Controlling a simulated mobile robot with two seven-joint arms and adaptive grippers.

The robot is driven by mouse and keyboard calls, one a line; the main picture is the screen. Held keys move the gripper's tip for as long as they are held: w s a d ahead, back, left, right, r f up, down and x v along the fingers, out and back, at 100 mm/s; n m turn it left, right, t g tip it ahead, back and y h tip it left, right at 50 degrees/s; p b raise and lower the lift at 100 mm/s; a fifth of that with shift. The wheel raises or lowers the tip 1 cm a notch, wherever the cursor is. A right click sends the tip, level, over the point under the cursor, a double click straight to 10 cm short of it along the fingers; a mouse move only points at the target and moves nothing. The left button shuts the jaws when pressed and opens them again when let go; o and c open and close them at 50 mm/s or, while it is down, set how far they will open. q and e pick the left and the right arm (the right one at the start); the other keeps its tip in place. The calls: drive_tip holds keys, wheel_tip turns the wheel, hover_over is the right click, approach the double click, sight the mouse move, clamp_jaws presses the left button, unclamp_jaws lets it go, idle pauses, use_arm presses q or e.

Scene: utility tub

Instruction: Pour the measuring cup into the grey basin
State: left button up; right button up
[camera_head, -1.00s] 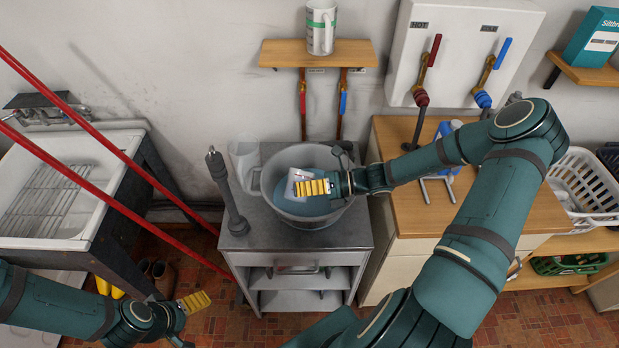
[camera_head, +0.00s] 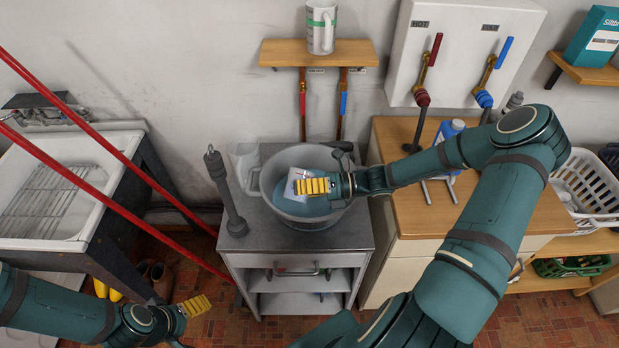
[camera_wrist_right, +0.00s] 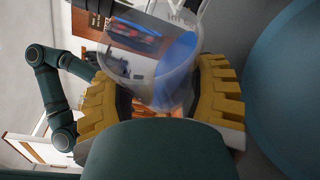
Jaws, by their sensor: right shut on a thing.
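The grey basin (camera_head: 332,158) stands on a metal cart and holds bluish water. My right gripper (camera_head: 313,186) is above the basin, its yellow fingers shut on the clear measuring cup (camera_head: 298,177). In the right wrist view the transparent cup (camera_wrist_right: 135,45) sits between the two yellow fingers (camera_wrist_right: 160,95), with a blue patch showing in or through its wall. I cannot tell how much liquid it holds. The basin's blue water fills the right side of that view. My left gripper (camera_head: 194,306) is low at the lower left, away from the basin; its opening is unclear.
The metal cart (camera_head: 345,235) also carries a dark upright post (camera_head: 226,195) and a translucent container (camera_head: 243,156) behind the basin. A white sink (camera_head: 110,150) and red slanted bars lie left.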

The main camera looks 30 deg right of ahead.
drive_tip(key=shift+r+m+y+b, duration=0.3)
drive_tip(key=shift+m+b, duration=0.1)
drive_tip(key=shift+m, duration=0.1)
idle(0.3)
drive_tip(key=shift+d+f+m+b, duration=0.1)
drive_tip(key=shift+f+m+b, duration=0.15)
drive_tip(key=shift+m+b, duration=0.25)
drive_tip(key=shift+f+m+b, duration=0.15)
drive_tip(key=shift+m+b, duration=0.15)
drive_tip(key=shift+b, duration=0.35)
drive_tip(key=shift+w+d+r+y+p, duration=0.2)
drive_tip(key=shift+r+y+p, duration=0.15)
drive_tip(key=shift+p, duration=0.2)
drive_tip(key=shift+w+r+m, duration=0.1)
drive_tip(key=shift+r+m, duration=0.05)
drive_tip(key=shift+m, duration=0.15)
drive_tip(key=shift+d+r+p, duration=0.15)
drive_tip(key=shift+p, duration=0.3)
drive_tip(key=shift+w, duration=0.1)
drive_tip(key=shift+w+d+r+m+t+p, duration=0.1)
drive_tip(key=shift+d+r+m+t+p, duration=0.05)
drive_tip(key=shift+r+m+t+p, duration=0.2)
drive_tip(key=shift+w+d+r+y+p, duration=0.1)
drive_tip(key=shift+d+r+y+p, duration=0.05)
drive_tip(key=shift+y+p, duration=0.15)
